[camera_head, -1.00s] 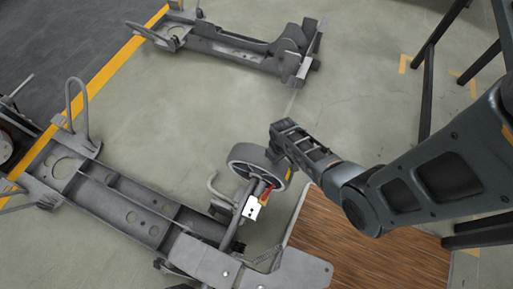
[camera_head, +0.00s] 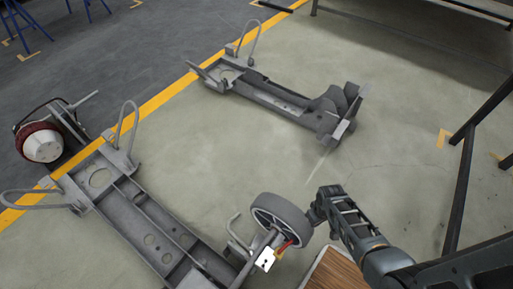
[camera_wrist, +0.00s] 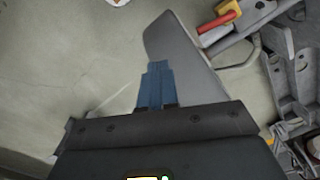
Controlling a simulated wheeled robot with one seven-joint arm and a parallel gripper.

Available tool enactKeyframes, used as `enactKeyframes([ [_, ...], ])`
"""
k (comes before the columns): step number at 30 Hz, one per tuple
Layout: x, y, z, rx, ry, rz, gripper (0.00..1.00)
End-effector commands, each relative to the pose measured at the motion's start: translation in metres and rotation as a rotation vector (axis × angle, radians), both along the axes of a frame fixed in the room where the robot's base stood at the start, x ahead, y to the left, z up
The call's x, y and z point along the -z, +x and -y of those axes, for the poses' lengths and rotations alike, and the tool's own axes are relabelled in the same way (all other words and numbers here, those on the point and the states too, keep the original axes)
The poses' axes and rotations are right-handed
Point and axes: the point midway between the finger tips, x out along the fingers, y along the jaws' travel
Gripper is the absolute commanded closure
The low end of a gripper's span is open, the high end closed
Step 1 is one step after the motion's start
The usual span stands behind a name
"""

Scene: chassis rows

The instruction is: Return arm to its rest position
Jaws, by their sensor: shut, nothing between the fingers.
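My gripper (camera_head: 316,214) is at the end of my arm, which reaches in from the lower right in the head view. There it appears just right of the grey-rimmed wheel on the near chassis; I cannot tell the gap. In the wrist view its blue fingers (camera_wrist: 156,84) are together with nothing held between them. My arm is bent, with its links over the lower right of the head view.
The near chassis (camera_head: 150,222) carries the wheel (camera_head: 281,218) and a red-handled part (camera_head: 284,246). A second chassis (camera_head: 275,97) lies farther back. A wooden board (camera_head: 335,273) is below my arm. Black frame posts (camera_head: 466,180) stand right. Open floor lies between the chassis and posts.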

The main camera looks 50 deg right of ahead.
Motion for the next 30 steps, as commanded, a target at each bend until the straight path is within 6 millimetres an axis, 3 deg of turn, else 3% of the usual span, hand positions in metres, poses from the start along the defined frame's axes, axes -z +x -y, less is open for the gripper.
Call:
enactKeyframes([
  [11,-0.005,-0.009,-0.002,-0.026,-0.048,0.026,1.00],
  [16,-0.030,-0.025,-0.011,-0.111,-0.182,0.135,1.00],
  [23,-0.102,-0.034,-0.042,-0.248,-0.333,0.374,1.00],
  [30,-0.211,-0.037,-0.097,-0.364,-0.395,0.670,1.00],
])
